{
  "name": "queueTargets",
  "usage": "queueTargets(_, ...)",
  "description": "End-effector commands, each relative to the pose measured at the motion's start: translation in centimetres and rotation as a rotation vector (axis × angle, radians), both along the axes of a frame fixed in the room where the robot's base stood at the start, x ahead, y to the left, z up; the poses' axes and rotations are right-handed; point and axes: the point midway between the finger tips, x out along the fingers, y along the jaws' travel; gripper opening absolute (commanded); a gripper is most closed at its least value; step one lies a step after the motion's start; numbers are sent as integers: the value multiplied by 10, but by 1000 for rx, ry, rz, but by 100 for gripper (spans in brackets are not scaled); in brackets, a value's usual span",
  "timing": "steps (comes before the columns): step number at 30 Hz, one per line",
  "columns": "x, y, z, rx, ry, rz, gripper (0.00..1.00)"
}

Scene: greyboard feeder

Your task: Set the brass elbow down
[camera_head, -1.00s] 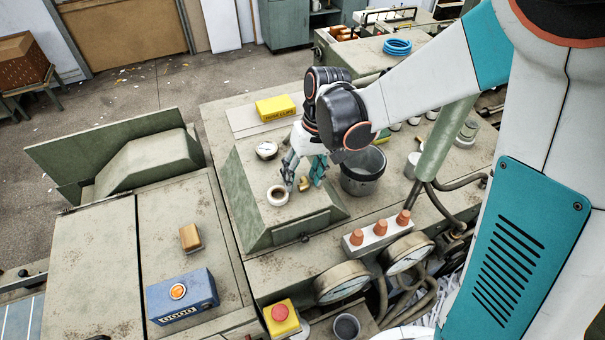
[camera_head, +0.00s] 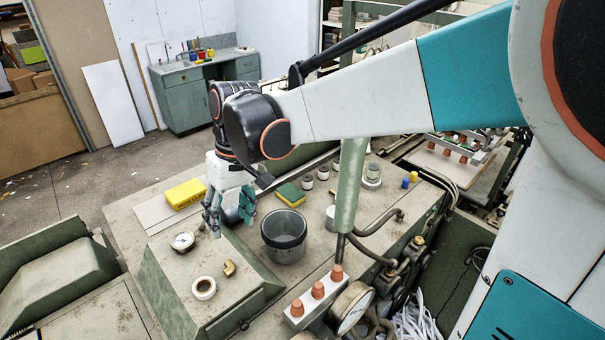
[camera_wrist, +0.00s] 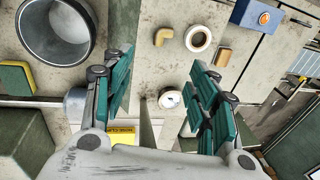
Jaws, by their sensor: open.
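The brass elbow (camera_head: 229,268) lies on the raised green machine cover, just right of a white tape roll (camera_head: 204,288). It also shows in the wrist view (camera_wrist: 163,36), beside the tape roll (camera_wrist: 198,39). My gripper (camera_head: 229,226) is open and empty, above and behind the elbow near the far edge of the cover. The elbow is apart from both fingers.
A round gauge (camera_head: 183,241) sits on the cover left of my gripper. A grey bucket (camera_head: 284,236) stands close on the right. A yellow box (camera_head: 186,194) lies behind left, and a white block with orange cones (camera_head: 318,291) is at front right.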

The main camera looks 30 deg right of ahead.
Motion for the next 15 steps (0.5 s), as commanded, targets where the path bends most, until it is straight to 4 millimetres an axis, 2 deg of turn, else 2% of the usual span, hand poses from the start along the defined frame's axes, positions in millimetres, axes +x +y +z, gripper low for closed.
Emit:
queueTargets(1, -13, -7, 5, -5, -26, -15, 54)
queueTargets(7, -46, -37, 23, -32, -172, -101, 54)
queueTargets(15, -92, -75, 30, -71, -380, -205, 54)
